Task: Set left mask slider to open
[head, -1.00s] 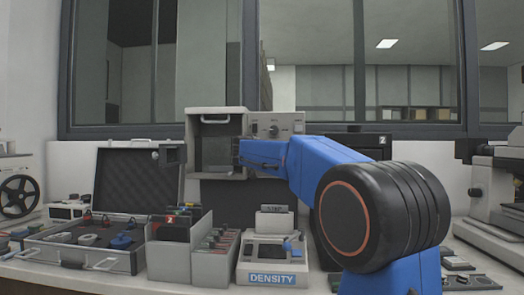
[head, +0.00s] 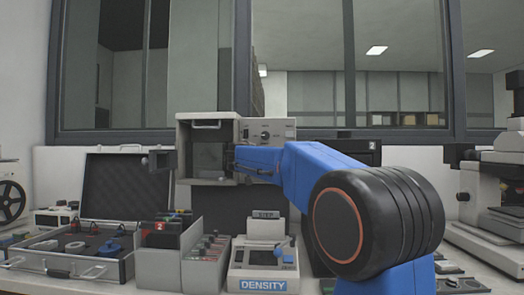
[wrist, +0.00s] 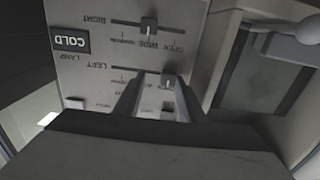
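In the head view my gripper (head: 239,160) is at the grey machine.
A COLD lamp label (wrist: 69,42) is beside the sliders. The grey machine (head: 266,132) has an open-fronted chamber with a handle. Below stand a DENSITY unit (head: 263,284), a rack (head: 205,262) and an open foam-lined case (head: 125,199). A microscope (head: 487,205) is at right.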

